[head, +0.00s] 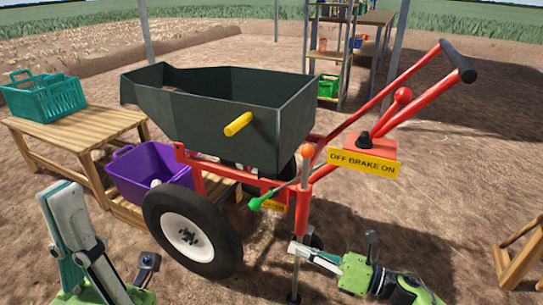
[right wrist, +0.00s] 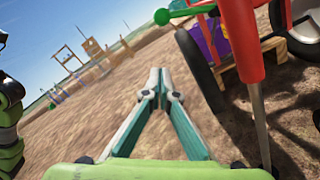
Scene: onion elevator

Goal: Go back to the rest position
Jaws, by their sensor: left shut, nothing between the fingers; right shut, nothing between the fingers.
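My left gripper (head: 62,192) stands at the lower left of the head view, fingers pointing up, shut and empty, in front of the purple crate. My right gripper (head: 294,248) is low in the middle, its fingers pointing left beside the machine's front post. In the right wrist view its two teal fingers (right wrist: 158,74) meet at the tips with nothing between them. The onion machine has a dark green hopper (head: 235,105), a black wheel (head: 190,228) and red handlebars (head: 400,80). The right gripper looks close to the post; whether they touch I cannot tell.
A green-tipped lever (head: 255,203) and an orange-knobbed lever (head: 306,151) stick out near my right gripper. A purple crate (head: 150,175) sits behind the wheel. A teal crate (head: 42,97) stands on a wooden table (head: 85,130).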

